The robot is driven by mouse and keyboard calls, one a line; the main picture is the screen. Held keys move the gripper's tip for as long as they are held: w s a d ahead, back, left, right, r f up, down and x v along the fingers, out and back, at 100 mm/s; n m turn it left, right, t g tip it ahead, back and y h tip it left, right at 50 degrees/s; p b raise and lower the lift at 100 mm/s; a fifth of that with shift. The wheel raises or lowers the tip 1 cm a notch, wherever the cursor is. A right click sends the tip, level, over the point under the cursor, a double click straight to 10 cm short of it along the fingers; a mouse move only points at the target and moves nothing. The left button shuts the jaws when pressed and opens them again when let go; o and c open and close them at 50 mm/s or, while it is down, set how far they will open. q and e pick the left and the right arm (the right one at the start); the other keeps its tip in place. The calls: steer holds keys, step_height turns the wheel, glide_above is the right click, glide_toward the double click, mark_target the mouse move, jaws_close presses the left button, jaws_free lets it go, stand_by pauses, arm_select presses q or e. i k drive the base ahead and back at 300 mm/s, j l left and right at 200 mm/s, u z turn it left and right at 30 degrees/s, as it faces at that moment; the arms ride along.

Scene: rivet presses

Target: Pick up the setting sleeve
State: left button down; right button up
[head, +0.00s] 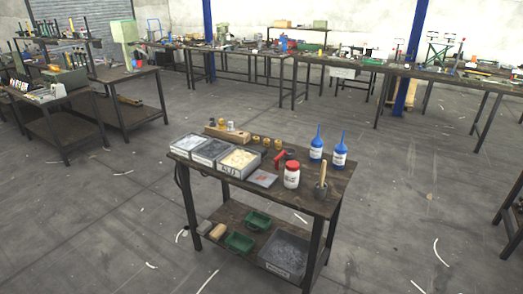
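Neither of my grippers is in view. A small workbench (327,198) stands in front of me with many small parts on its top. I cannot tell for certain which one is the setting sleeve. A wooden block (240,137) at the bench's back edge carries small brass and pale upright pieces (231,127). Several small brass-coloured pieces (265,144) stand to the right of the block. They are too small to tell apart.
Open trays (238,162) fill the bench's left. A red-lidded jar (292,175), a red-handled tool (280,158), blue bottles (316,144) and a pot with a wooden handle (321,189) stand right. Green bins (240,242) sit below. Floor around the bench is mostly clear.

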mark_target(256, 139)
steer(key=i+j, duration=0.3)
steer(key=i, duration=0.15)
steer(key=z, duration=5.1)
steer(key=u, duration=4.95)
steer(key=i+j+u, duration=0.1)
steer(key=u, duration=0.2)
